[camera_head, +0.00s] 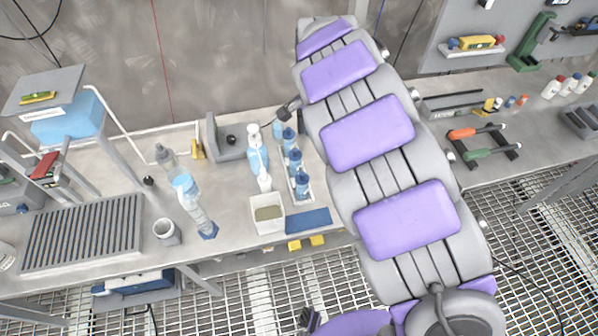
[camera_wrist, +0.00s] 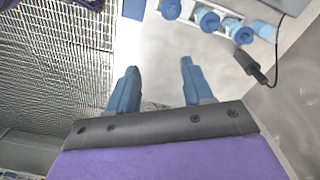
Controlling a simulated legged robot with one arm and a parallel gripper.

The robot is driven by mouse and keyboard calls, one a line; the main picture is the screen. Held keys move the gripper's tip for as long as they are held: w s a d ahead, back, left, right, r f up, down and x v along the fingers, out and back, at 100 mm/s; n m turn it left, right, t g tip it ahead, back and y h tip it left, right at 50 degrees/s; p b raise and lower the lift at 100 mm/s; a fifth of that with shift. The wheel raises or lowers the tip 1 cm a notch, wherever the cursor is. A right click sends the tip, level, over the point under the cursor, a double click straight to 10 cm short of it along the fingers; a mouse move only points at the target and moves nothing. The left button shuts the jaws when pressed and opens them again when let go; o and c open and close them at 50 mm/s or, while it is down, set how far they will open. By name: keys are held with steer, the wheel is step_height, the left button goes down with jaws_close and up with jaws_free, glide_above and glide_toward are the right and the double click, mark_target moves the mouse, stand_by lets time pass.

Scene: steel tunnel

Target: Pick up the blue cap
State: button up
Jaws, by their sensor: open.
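Several blue-capped bottles stand in a white rack on the bench; one blue cap (camera_head: 289,133) shows clearly, just left of my arm. In the wrist view, blue round tops (camera_wrist: 208,20) line the upper edge, beyond my fingertips. I cannot tell which cap is meant.
A blue mat (camera_head: 308,221) and a white bin (camera_head: 267,214) lie near the bench's front edge. A black cabled device (camera_wrist: 246,62) is near the caps. Grating floor (camera_wrist: 55,60) lies in front of the bench.

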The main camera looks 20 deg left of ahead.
steer(key=a, duration=0.3)
steer(key=b, duration=0.1)
glide_above(302, 174)
steer(key=f, duration=1.3)
steer(key=shift+w+a+f, duration=0.15)
steer(key=shift+w+a, duration=0.1)
steer(key=shift+w, duration=0.05)
steer(key=shift+d+f, duration=0.25)
steer(key=shift+d, duration=0.1)
steer(key=f, duration=0.3)
steer(key=f+b, duration=0.1)
steer(key=shift+s+a+f, duration=0.1)
steer(key=shift+s+f, duration=0.15)
steer(key=shift+a+f, duration=0.2)
steer(key=shift+f, duration=0.05)
steer(key=shift+d+r, duration=0.1)
steer(key=shift+d, duration=0.2)
steer(key=c, duration=0.4)
steer(key=shift+a, duration=0.15)
steer(key=c, duration=0.4)
